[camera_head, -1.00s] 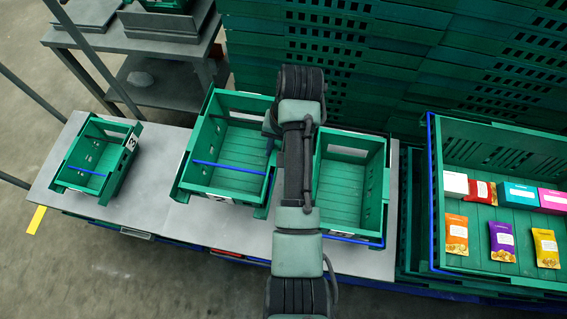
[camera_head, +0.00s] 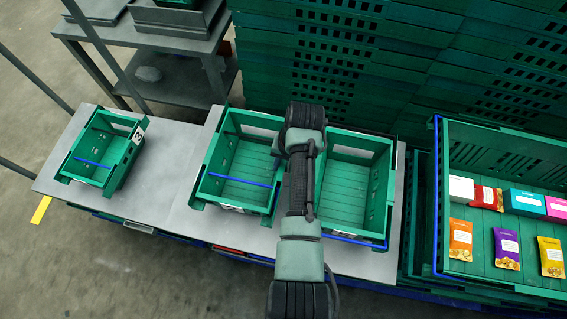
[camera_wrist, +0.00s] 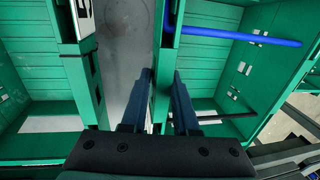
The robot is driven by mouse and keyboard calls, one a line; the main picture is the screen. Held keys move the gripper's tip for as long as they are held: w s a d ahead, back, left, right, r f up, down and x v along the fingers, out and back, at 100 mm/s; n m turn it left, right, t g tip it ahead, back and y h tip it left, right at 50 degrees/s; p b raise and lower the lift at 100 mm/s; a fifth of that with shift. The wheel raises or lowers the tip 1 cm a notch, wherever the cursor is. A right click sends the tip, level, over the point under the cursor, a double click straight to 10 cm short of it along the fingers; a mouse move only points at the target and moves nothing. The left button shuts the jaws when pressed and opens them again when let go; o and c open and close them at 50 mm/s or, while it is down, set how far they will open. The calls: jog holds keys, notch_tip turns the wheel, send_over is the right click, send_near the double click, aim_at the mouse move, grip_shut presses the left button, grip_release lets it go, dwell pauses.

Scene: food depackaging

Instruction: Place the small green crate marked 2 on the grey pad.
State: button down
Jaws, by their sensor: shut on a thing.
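The middle green crate (camera_head: 238,163), with a blue bar across it, is over the lighter grey pad (camera_head: 192,222). I cannot tell whether it rests on it or hangs just above. Its front label is too foreshortened to read. My gripper (camera_wrist: 163,78) is shut on this crate's side wall, one finger on each side. The crate also shows on the right in the wrist view (camera_wrist: 245,75). In the head view my arm hides the gripper and the crate's right side. A second green crate (camera_head: 347,195) stands close at the right, with a gap visible in the wrist view.
A small green crate marked 3 (camera_head: 105,152) stands at the table's left. A large green crate (camera_head: 490,272) with several coloured packets is at the right. Stacked green crates (camera_head: 340,65) rise behind. Bare table (camera_head: 165,170) lies between the left and middle crates.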

jog(key=c, duration=0.7)
grip_release()
jog(key=shift+o, duration=0.2)
notch_tip(320, 180, up, 12)
jog(key=d+p, duration=0.1)
jog(key=shift+s+d, duration=0.3)
jog(key=shift+d, duration=0.1)
